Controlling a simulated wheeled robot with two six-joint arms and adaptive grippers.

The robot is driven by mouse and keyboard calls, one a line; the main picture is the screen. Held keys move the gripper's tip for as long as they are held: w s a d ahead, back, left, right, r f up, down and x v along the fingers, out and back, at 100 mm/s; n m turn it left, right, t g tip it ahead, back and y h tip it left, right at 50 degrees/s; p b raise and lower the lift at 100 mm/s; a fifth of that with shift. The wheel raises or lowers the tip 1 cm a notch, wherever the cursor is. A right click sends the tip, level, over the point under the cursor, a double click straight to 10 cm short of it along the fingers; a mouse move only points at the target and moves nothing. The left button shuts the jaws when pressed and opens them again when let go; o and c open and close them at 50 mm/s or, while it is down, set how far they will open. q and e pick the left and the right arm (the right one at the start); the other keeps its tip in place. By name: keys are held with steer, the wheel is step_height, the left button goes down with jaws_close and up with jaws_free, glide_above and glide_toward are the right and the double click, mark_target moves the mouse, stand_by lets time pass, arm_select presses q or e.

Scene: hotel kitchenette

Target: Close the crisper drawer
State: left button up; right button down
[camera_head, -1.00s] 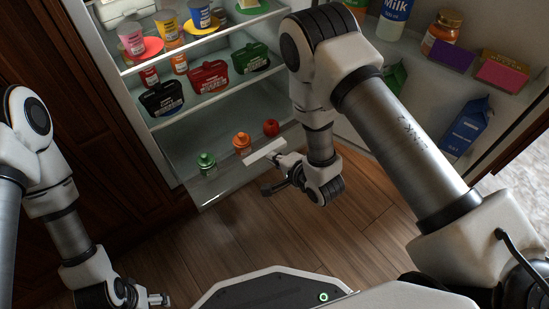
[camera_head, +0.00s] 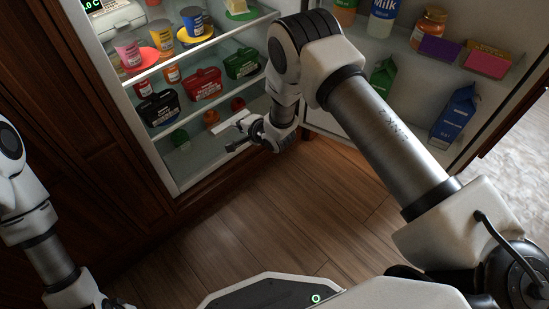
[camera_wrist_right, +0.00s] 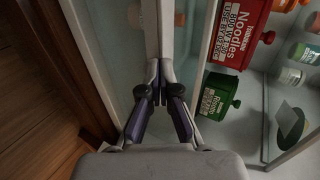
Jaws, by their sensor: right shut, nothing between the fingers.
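The clear crisper drawer (camera_head: 193,160) sits at the bottom of the open fridge, pushed in to about the fridge's front edge; whether a small gap is left I cannot tell. A green, an orange and a red item show inside it, partly hidden. Its pale handle bar (camera_head: 228,124) is on the front. My right gripper (camera_head: 236,138) is shut and empty at the handle. In the right wrist view, my right fingertips (camera_wrist_right: 162,88) meet at the end of the pale bar (camera_wrist_right: 166,35), apparently touching it. My left arm is at the lower left, its fingers out of frame.
Shelves above hold cups, dark, red and green packs (camera_head: 242,62). The open fridge door (camera_head: 345,120) at the right carries a milk bottle (camera_head: 383,18), a jar and cartons. A dark wood cabinet (camera_head: 85,130) stands left. The wooden floor (camera_head: 270,220) in front is clear.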

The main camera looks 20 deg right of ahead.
steer(key=w, duration=0.1)
steer(key=w+a, duration=0.1)
steer(key=w, duration=0.2)
steer(key=shift+w+a+f+b, duration=0.1)
steer(key=shift+w+a+b, duration=0.1)
steer(key=shift+a+b, duration=0.1)
steer(key=shift+w+a, duration=0.3)
steer(key=shift+w, duration=0.5)
